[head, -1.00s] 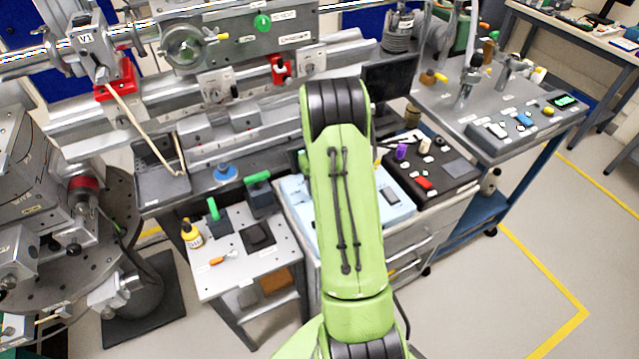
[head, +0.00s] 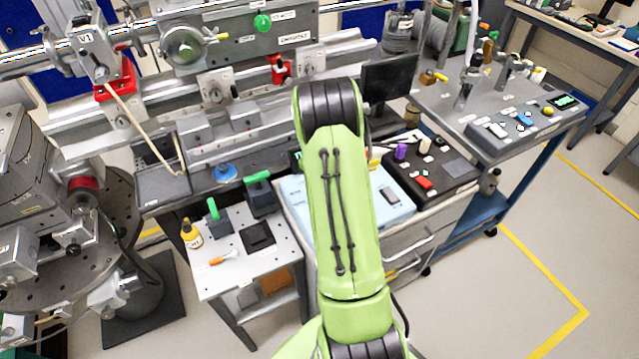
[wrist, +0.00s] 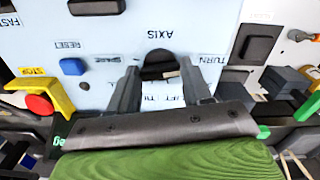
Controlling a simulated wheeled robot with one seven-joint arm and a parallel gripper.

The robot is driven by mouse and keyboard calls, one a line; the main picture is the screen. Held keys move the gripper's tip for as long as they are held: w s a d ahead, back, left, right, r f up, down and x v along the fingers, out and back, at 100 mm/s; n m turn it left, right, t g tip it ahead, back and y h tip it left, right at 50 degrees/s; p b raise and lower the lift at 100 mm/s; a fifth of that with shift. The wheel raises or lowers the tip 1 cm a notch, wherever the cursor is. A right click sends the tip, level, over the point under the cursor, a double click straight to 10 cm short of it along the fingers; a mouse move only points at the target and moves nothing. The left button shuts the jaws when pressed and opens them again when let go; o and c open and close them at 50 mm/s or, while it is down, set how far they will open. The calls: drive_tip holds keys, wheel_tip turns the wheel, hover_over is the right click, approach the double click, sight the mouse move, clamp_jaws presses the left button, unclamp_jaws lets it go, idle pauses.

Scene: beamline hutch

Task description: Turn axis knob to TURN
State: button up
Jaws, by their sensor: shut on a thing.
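The axis knob (wrist: 157,66) is a dark round knob on the pale blue panel (wrist: 108,42), under the upside-down word AXIS in the wrist view. My gripper (wrist: 160,76) is shut on it, with one finger on each side. A small light mark shows at the knob's lower right. The TURN label (wrist: 212,60) is just right of the right finger. In the head view, the blue panel (head: 398,212) shows beside my arm, which hides the knob and gripper.
In the head view, a black control box (head: 455,185) stands to the right and a small perforated table (head: 220,280) to the left.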

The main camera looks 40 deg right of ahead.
drive_tip(key=o, duration=1.1)
drive_tip(key=shift+c, duration=0.2)
wheel_tip(320, 180, up, 16)
drive_tip(key=p, duration=0.3)
